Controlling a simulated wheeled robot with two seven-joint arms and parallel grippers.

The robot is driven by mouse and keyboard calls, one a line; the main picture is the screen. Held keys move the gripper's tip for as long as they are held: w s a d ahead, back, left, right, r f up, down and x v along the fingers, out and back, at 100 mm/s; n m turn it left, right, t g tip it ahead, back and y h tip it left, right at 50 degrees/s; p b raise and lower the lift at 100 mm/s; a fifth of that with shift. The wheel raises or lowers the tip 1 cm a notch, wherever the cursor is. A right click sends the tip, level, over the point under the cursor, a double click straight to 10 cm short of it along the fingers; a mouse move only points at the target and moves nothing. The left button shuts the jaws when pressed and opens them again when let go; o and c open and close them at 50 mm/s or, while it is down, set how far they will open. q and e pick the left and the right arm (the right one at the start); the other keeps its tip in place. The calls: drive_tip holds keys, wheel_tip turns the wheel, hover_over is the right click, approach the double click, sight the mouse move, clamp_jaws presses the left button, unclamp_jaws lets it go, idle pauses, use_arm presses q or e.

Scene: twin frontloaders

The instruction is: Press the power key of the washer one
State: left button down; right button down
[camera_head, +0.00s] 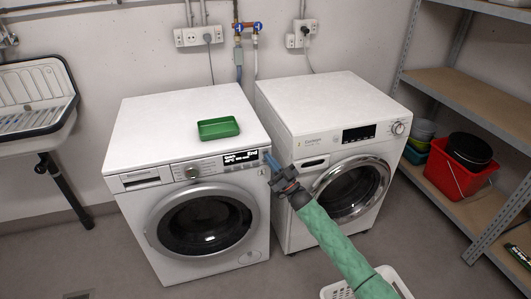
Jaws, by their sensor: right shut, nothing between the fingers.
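A white front-loading machine (190,255) stands on the left, with a drawer, a round dial (191,172) and a lit display (240,157) reading "End" on its upper front panel. A second white front-loader (322,113) stands to its right, with a dark display (358,133) and a dial at its right end. My right gripper (269,158) is shut and empty. The power key cannot be made out. My left gripper is out of view.
A green tray (218,128) sits on top of the left machine. A white basket (396,283) is on the floor at the front right. Shelves with a red bucket (448,178) stand at the right. A sink (36,96) is at the far left.

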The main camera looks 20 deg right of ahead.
drive_tip(key=shift+w, duration=0.15)
idle(0.5)
drive_tip(key=shift+w, duration=0.3)
drive_tip(key=shift+w+b, duration=0.15)
drive_tip(key=shift+b, duration=0.2)
drive_tip(key=shift+s, duration=0.2)
idle(0.3)
drive_tip(key=shift+s, duration=0.4)
drive_tip(key=shift+p, duration=0.3)
drive_tip(key=s+p, duration=0.2)
drive_tip(key=s, duration=0.4)
drive_tip(key=shift+s+d+p, duration=0.1)
drive_tip(key=shift+s+p, duration=0.05)
drive_tip(key=shift+p, duration=0.15)
